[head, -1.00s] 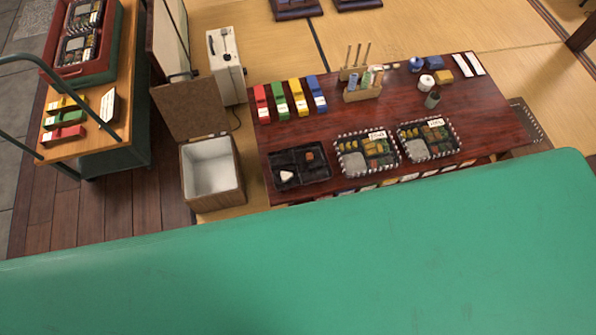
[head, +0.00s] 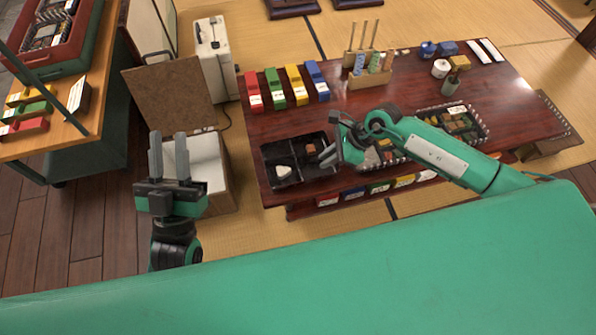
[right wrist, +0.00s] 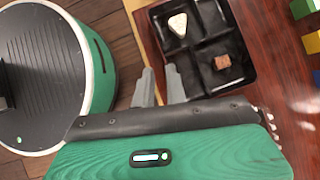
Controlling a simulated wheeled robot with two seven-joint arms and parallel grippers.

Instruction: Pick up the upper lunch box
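Two filled lunch boxes lie one behind the other in a red crate at the upper left of the head view. The upper one (head: 55,9) is cut by the top edge; the lower one (head: 44,36) is nearer. My left gripper (head: 168,142) is open and empty, pointing up in front of the white-lined box, well right of and below the crate. My right gripper (head: 328,146) is over the right side of the black divided tray (head: 266,172). In the right wrist view its two fingers (right wrist: 160,72) are apart with nothing between them.
The red crate (head: 68,62) stands on a wooden-topped cart (head: 98,112) with coloured cases. The white-lined box (head: 208,160) has its brown lid (head: 165,92) raised. On the dark table (head: 400,95), my right arm partly hides one striped lunch box; another (head: 484,128) stands right.

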